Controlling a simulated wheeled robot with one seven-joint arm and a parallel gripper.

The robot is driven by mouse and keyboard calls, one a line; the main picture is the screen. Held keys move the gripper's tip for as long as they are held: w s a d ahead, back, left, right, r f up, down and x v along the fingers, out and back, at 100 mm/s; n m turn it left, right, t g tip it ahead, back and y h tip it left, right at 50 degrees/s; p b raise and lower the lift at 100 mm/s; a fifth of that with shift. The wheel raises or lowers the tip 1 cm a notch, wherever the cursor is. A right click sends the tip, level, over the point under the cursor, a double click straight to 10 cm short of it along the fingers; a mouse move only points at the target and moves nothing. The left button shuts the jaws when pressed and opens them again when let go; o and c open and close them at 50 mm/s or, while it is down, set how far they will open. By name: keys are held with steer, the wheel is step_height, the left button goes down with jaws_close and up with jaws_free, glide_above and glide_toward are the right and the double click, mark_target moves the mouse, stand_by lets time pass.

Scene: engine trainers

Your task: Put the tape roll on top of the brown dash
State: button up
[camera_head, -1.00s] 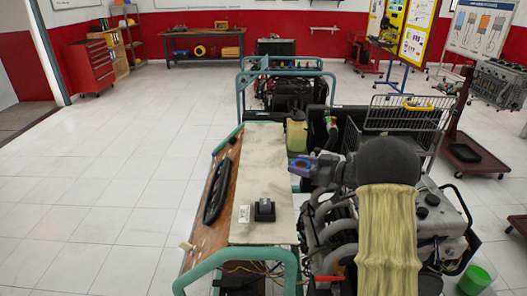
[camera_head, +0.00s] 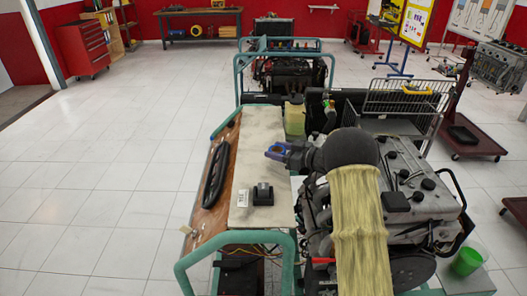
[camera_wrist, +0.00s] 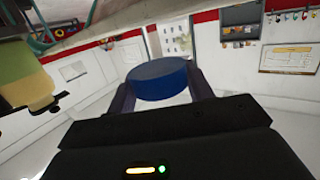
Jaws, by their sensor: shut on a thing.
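The blue tape roll (camera_wrist: 157,83) is held between the two fingers of my gripper (camera_head: 278,152), clear of any surface in the wrist view. In the head view the tape roll is small and partly hidden by the fingers. My gripper is over the right edge of the pale top board (camera_head: 255,150) of the green-framed trainer. The brown dash (camera_head: 216,205) is the sloping brown panel on the left side of that board. A long black part (camera_head: 216,177) lies along it. My gripper is to the right of the brown dash and apart from it.
A black box-like part (camera_head: 263,194) and a small label lie on the pale board. A yellowish container (camera_head: 295,118) stands behind my gripper. The floor left of the trainer is clear.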

mark_target(262, 159)
steer(key=shift+w+a+f, duration=0.25)
steer(key=shift+a, duration=0.3)
steer(key=shift+w+a+f, duration=0.2)
steer(key=shift+a+f, duration=0.05)
steer(key=shift+a, duration=0.3)
steer(key=shift+s, duration=0.1)
steer(key=shift+d, duration=0.1)
steer(key=w+a+f, duration=0.1)
steer(key=w+a+f+p, duration=0.1)
steer(key=a, duration=0.1)
steer(key=shift+w+a+f, duration=0.2)
steer(key=shift+f, duration=0.2)
steer(key=o, duration=0.9)
steer(key=shift+f, duration=0.1)
steer(key=shift+o, duration=0.3)
